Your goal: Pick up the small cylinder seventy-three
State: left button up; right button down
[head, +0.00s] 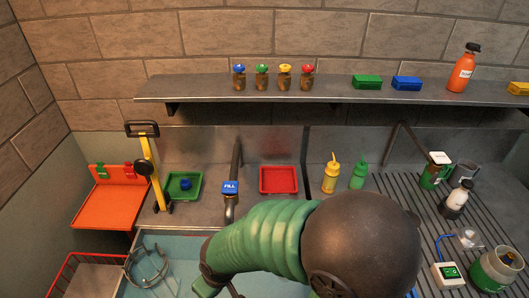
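No number seventy-three can be read on anything in the head view. A small blue piece (186,184) sits in the green tray (169,191) at the left of the counter; it is too small to tell if it is a cylinder. Several small brown jars with blue (239,82), green (262,82), yellow (285,82) and red (307,82) tops stand upright on the shelf. A green ribbed sleeve with a dark round dome fills the lower middle and hides the counter behind it; it looks like part of my arm. Neither gripper's fingers can be made out.
A yellow-black stand (149,172) rises beside the green tray. A blue FILL tap (230,188) and red tray (279,180) lie further right. Bottles (330,176), mugs and a small white device (447,274) occupy the right side. A wire basket (66,272) is bottom left.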

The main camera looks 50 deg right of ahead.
aim_at(494, 270)
jog(key=z, duration=3.6)
jog(key=k+u, duration=0.1)
jog(key=u, duration=2.3)
jog(key=z, duration=2.35)
jog(key=i+l+u, duration=0.1)
jog(key=u, duration=0.4)
jog(key=l+u, duration=0.2)
jog(key=u, duration=0.3)
jog(key=l+u, duration=0.2)
jog(key=u, duration=0.3)
jog(key=l+u, duration=0.2)
jog(key=u, duration=0.3)
